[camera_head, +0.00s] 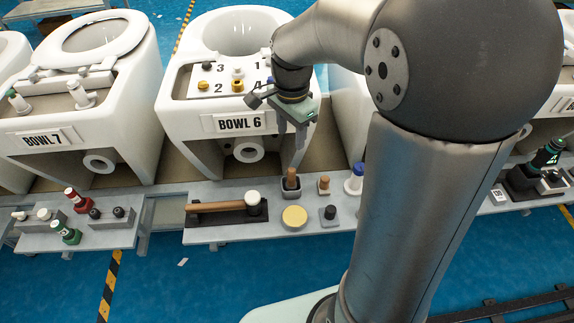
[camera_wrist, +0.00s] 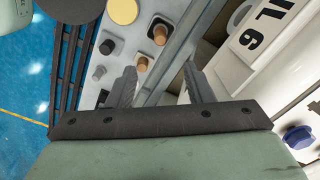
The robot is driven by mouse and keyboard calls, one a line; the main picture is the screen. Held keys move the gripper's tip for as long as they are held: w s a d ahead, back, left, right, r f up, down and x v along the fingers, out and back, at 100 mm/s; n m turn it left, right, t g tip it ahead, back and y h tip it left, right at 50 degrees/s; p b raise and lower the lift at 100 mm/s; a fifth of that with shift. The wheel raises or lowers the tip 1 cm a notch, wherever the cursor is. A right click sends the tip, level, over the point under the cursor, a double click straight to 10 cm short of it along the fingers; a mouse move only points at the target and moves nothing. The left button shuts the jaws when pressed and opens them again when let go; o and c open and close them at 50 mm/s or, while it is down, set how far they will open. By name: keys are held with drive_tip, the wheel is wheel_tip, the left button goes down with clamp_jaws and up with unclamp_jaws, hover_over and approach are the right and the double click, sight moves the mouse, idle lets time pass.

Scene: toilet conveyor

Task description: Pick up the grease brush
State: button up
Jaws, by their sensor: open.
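A wooden handle stands upright in a dark square cup on the grey shelf (camera_head: 225,236); this looks like the grease brush (camera_head: 291,177), its bristles hidden in the cup. It also shows in the wrist view (camera_wrist: 160,33). A second short wooden-topped piece (camera_head: 324,183) stands just right of it, so I cannot be fully sure which is the brush. My gripper (camera_head: 291,138) is open and empty, pointing down in front of Bowl 6, above and behind the cup. In the wrist view, the spread fingers (camera_wrist: 160,86) are apart from both wooden pieces.
A wooden-handled mallet (camera_head: 222,206) lies in a dark holder at the shelf's left. A yellow round tin (camera_head: 294,217), a dark knob piece (camera_head: 329,213) and a blue-capped white bottle (camera_head: 354,181) stand close by. The Bowl 6 toilet (camera_head: 180,118) rises behind.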

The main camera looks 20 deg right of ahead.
sight(292, 169)
wheel_tip(292, 169, down, 10)
drive_tip(key=shift+s+f+b, duration=0.1)
drive_tip(key=shift+f+b, duration=0.1)
drive_tip(key=shift+b, duration=0.55)
drive_tip(key=shift+w+d+f+b, duration=0.1)
drive_tip(key=shift+f+b, duration=0.15)
drive_tip(key=shift+f, duration=1.25)
drive_tip(key=shift+w+d+f+b, duration=0.1)
drive_tip(key=shift+f+b, duration=0.15)
drive_tip(key=shift+f, duration=1.2)
drive_tip(key=shift+c, duration=0.4)
clamp_jaws()
